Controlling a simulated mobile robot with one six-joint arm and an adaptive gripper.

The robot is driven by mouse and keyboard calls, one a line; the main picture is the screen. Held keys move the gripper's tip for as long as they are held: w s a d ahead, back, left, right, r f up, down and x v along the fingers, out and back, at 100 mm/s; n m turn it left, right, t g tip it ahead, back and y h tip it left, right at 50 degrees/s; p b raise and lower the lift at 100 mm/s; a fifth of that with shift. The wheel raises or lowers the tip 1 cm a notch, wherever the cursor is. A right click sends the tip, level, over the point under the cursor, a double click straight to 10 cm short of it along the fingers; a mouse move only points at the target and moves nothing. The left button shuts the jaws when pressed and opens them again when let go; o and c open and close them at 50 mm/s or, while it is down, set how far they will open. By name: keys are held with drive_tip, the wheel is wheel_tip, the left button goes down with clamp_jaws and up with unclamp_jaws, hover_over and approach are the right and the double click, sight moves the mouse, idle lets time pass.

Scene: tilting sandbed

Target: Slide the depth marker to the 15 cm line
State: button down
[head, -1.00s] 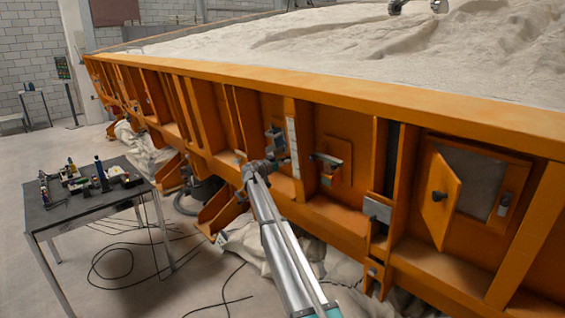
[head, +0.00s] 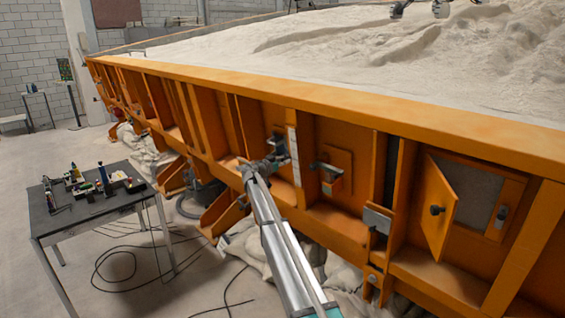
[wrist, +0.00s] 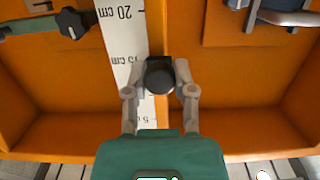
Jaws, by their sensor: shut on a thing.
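A white scale strip (wrist: 123,35) runs up the orange wall in the wrist view, with "20 cm" readable near its top and part of a "5" low down. The depth marker shows as a black round knob (wrist: 160,77) over the strip's right side. My gripper (wrist: 160,92) is shut on the knob, one finger on each side. In the head view my gripper (head: 284,161) is at the strip (head: 293,143).
Orange ribs flank the strip. A dark green-handled fitting (wrist: 72,22) juts out at the upper left, and a grey bracket (wrist: 275,12) at the upper right. In the head view, an open hatch door (head: 438,207) is further right and a tool table (head: 95,205) stands left.

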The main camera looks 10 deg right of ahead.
drive_tip(key=shift+c, duration=2.3)
unclamp_jaws()
drive_tip(key=shift+d, duration=0.1)
drive_tip(key=shift+s, duration=0.1)
drive_tip(key=v, duration=1.2)
